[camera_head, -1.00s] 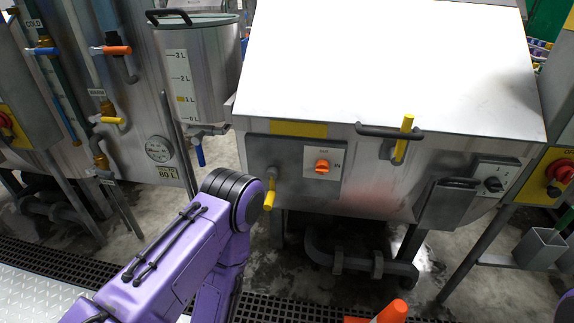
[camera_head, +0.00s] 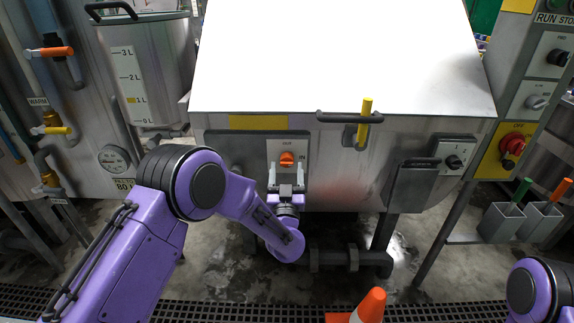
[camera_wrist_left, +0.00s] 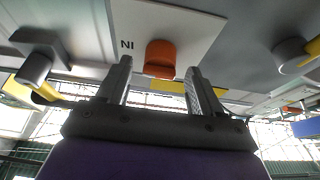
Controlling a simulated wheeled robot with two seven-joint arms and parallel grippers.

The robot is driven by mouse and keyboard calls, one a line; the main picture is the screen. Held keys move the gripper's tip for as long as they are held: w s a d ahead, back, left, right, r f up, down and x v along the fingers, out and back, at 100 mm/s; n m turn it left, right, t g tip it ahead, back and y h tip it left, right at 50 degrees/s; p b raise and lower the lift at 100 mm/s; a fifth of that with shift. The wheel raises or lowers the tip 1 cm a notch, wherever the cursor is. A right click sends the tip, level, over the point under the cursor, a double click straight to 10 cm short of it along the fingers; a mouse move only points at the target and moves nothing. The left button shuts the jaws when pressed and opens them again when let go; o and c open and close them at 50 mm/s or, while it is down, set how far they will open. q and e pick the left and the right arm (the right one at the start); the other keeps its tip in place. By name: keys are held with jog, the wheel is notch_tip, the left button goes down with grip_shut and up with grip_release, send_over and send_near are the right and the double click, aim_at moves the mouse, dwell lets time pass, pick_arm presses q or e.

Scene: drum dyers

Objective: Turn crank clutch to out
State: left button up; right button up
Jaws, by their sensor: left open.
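The crank clutch is an orange knob (camera_head: 287,159) on a white plate marked OUT at the top and IN at the right, on the front of the drum machine. It also shows in the left wrist view (camera_wrist_left: 160,57), straight ahead between the fingers. My left gripper (camera_head: 286,181) is open just below and in front of the knob, its two fingers spread to either side. I see no clear contact between fingers and knob. Which label the knob points to is hard to tell. My right arm shows at the lower right; its gripper is out of view.
A yellow-handled crank (camera_head: 365,120) sticks out to the right of the plate. A switch box (camera_head: 454,157) and a red emergency knob (camera_head: 512,145) are farther right. An orange cone (camera_head: 370,306) stands on the floor in front. Pipes run under the machine.

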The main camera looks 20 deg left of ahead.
pick_arm(q)
jog(key=shift+x, duration=0.95)
jog(key=c, duration=1)
jog(key=shift+o, duration=0.2)
